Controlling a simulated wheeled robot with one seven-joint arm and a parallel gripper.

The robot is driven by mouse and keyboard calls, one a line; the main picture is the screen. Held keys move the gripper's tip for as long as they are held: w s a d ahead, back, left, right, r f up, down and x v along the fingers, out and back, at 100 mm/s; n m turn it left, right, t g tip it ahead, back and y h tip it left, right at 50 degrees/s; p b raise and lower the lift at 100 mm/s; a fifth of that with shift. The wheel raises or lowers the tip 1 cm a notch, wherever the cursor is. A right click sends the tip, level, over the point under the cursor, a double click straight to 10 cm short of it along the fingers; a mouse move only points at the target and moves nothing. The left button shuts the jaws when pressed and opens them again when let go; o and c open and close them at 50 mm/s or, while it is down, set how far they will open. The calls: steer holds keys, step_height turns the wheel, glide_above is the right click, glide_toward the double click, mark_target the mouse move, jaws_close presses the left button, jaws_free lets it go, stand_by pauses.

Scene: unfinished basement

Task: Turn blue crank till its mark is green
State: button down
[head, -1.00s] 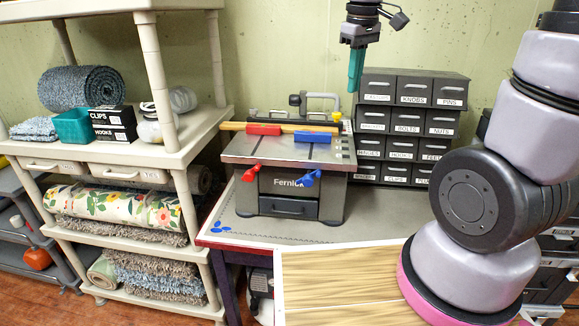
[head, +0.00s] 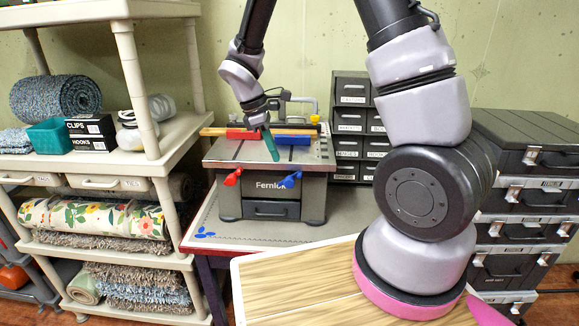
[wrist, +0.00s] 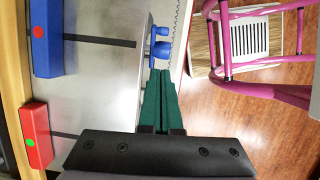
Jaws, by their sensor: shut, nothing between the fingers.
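The grey machine (head: 265,155) marked Fernick has a blue crank (head: 289,180) on its front right and a red crank (head: 232,178) on its front left. On top lie a blue block (head: 292,139) and a red block (head: 243,134). In the wrist view the blue block (wrist: 47,38) bears a red dot, and the red block (wrist: 36,135) bears a green dot. My gripper (head: 274,157), with green fingers, is shut and empty above the machine's front edge. In the wrist view its fingertips (wrist: 160,73) point at the blue crank (wrist: 161,46); contact cannot be told.
A wooden strip (head: 213,131) lies behind the blocks. Dark labelled drawers (head: 349,143) stand behind at right. A shelf unit (head: 135,80) with rugs is at left, and black cases (head: 525,160) are at right. A wooden-topped surface (head: 300,285) is in front.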

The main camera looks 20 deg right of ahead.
mark_target(291, 177)
steer(key=d+f, duration=0.1)
steer(key=f, duration=0.1)
steer(key=s+d+f, duration=0.1)
steer(key=d+f, duration=0.1)
steer(key=shift+d+f, duration=0.1)
steer(key=shift+d, duration=0.2)
steer(key=shift+d+f, duration=0.25)
steer(key=shift+d, duration=0.2)
steer(key=shift+d, duration=0.1)
